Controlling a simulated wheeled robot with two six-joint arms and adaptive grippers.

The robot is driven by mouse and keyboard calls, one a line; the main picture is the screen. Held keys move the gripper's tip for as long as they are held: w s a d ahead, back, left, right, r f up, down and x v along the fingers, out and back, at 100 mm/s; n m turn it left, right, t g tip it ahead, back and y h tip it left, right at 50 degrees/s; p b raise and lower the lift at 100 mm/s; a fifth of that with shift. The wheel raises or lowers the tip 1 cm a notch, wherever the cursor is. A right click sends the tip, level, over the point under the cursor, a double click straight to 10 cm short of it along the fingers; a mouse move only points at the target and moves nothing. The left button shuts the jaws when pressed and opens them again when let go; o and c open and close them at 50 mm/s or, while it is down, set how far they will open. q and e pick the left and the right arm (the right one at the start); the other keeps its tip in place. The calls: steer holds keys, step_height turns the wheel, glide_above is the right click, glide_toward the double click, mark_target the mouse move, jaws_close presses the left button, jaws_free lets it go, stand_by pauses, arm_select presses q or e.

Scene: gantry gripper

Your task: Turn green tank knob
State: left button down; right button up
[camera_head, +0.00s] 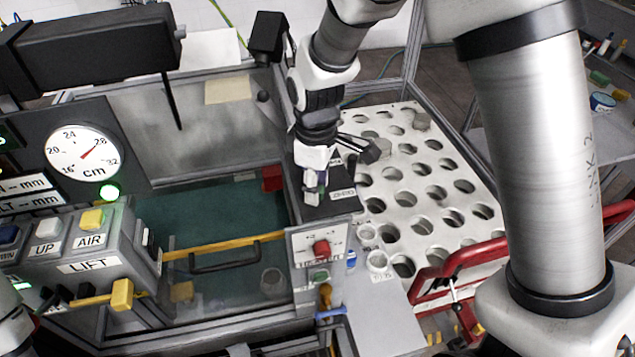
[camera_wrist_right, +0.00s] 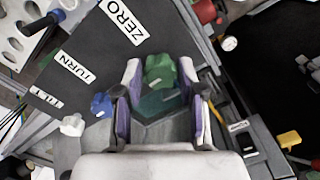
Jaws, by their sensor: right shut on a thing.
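The green knob (camera_wrist_right: 160,72) shows in the right wrist view, between the two purple-lined fingers of my right gripper (camera_wrist_right: 160,100). The fingers are shut on its sides. In the head view my right gripper (camera_head: 315,180) points down at the dark panel beside the tank, and its fingers hide the knob. Next to the green knob in the wrist view are a blue knob (camera_wrist_right: 101,104) and a white knob (camera_wrist_right: 72,125). Labels ZERO, TURN and TILT lie on the dark plate (camera_wrist_right: 95,55). My left gripper is out of view.
The glass-walled tank (camera_head: 225,215) stands left of the panel, with a yellow bar (camera_head: 225,245) across it. A LIFT button box (camera_head: 90,250) and a round dial (camera_head: 83,153) are further left. A white rack with holes (camera_head: 430,165) lies right, with a red handle (camera_head: 460,260) near it.

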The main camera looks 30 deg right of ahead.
steer(key=shift+f, duration=0.1)
stand_by(0.7)
steer(key=o, duration=1.1)
steer(key=shift+w+a, duration=0.15)
step_height(320, 180, up, 12)
